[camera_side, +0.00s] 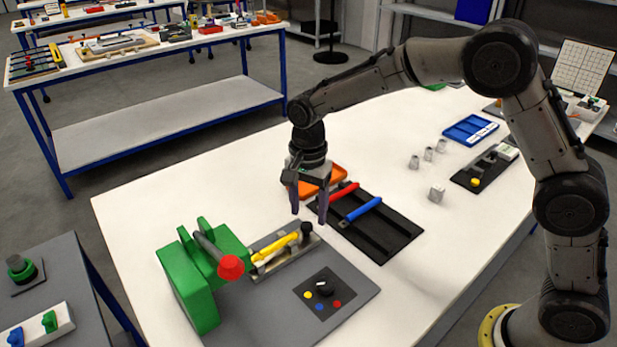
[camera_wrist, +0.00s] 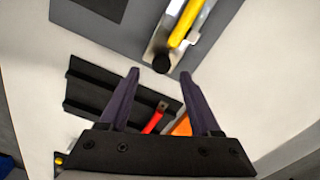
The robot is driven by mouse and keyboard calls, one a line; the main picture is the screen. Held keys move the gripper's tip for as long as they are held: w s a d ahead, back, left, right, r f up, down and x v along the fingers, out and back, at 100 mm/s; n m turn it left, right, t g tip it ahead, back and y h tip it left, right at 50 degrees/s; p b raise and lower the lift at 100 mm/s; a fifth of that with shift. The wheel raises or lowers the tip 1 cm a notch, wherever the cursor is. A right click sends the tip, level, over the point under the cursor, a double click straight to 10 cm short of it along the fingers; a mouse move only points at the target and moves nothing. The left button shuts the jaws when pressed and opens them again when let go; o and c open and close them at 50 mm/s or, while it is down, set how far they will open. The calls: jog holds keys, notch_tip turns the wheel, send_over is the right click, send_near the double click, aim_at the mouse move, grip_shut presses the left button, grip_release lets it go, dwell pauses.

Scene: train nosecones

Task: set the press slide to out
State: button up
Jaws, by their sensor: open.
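The green press (camera_side: 190,285) stands on a grey base plate (camera_side: 350,305), with a red-knobbed lever (camera_side: 231,267). Beside it is a metal slide rail (camera_side: 285,262) with a yellow-handled piece (camera_side: 272,249) lying along it and a black knob (camera_side: 306,229) at its far end. In the wrist view the rail, the yellow piece (camera_wrist: 186,22) and the black knob (camera_wrist: 161,64) show at the top. My gripper (camera_side: 308,216) points down near the black knob, open and empty. In the wrist view the knob appears between the fingertips (camera_wrist: 159,72); I cannot tell the height gap.
A black tray (camera_side: 385,245) with a red (camera_side: 344,192) and a blue handle (camera_side: 364,209) lies close right of my gripper; an orange tray (camera_side: 325,178) is behind. White table is clear at the left back.

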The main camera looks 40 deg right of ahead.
notch_tip(320, 180, up, 11)
dwell(0.3)
jog(key=shift+d, duration=0.1)
jog(key=s+d+r+t, duration=0.2)
jog(key=s+d+r, duration=0.25)
jog(key=r, duration=0.35)
jog(key=s+d+r+n+t, duration=0.1)
jog(key=s+d+r, duration=0.15)
jog(key=s, duration=0.25)
jog(key=s+d+r+t, duration=0.1)
jog(key=s+d, duration=0.2)
jog(key=s, duration=0.3)
jog(key=s+d+f+n+t, duration=0.1)
jog(key=s+d+f+n, duration=0.1)
jog(key=s+f+n, duration=0.8)
jog(key=s+n, duration=0.2)
jog(key=s, duration=0.1)
jog(key=shift+d+n+t, duration=0.3)
